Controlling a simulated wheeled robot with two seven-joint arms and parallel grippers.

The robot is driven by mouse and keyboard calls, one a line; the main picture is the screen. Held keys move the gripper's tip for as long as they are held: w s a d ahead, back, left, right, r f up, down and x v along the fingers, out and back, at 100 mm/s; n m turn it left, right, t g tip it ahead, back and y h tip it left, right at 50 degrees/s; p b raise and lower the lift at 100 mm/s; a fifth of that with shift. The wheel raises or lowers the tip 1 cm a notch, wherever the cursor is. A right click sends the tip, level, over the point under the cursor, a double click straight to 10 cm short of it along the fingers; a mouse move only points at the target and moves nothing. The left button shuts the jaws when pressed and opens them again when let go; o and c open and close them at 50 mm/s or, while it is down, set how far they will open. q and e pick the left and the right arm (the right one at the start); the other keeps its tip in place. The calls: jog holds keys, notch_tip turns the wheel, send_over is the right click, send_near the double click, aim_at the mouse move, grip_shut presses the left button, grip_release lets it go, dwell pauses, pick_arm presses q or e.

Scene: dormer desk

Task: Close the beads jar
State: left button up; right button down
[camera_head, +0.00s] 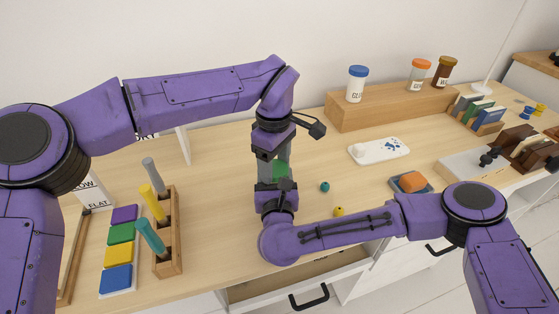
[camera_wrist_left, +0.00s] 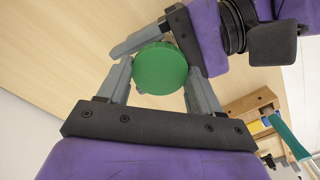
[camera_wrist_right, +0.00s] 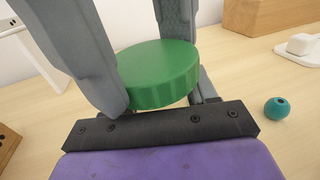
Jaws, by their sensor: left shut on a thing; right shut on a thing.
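A round green lid (camera_head: 279,171) shows between my two grippers in the head view. My left gripper (camera_head: 272,160) comes down from above and is shut on the lid; the lid (camera_wrist_left: 160,68) sits between its fingers in the left wrist view. My right gripper (camera_head: 277,184) reaches in from below and is shut just under the lid, where the beads jar would be. The jar's body is hidden by fingers and lid. The lid also shows in the right wrist view (camera_wrist_right: 158,74), and I cannot tell whether it is seated on the jar.
A teal bead (camera_head: 324,187) and a yellow bead (camera_head: 339,211) lie loose to the right. A wooden block with slots (camera_head: 167,262) holds coloured sticks at left. A wooden riser (camera_head: 385,107) carries several capped bottles at back. An open drawer (camera_head: 300,283) is below the front edge.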

pick_arm(q)
jog(key=m, duration=0.6)
jog(key=shift+w+a, duration=0.25)
jog(key=m, duration=0.5)
jog(key=shift+w+m, duration=0.1)
jog(key=shift+m, duration=0.2)
jog(key=o, duration=1)
jog(key=shift+d, duration=0.1)
jog(key=shift+r, duration=2.25)
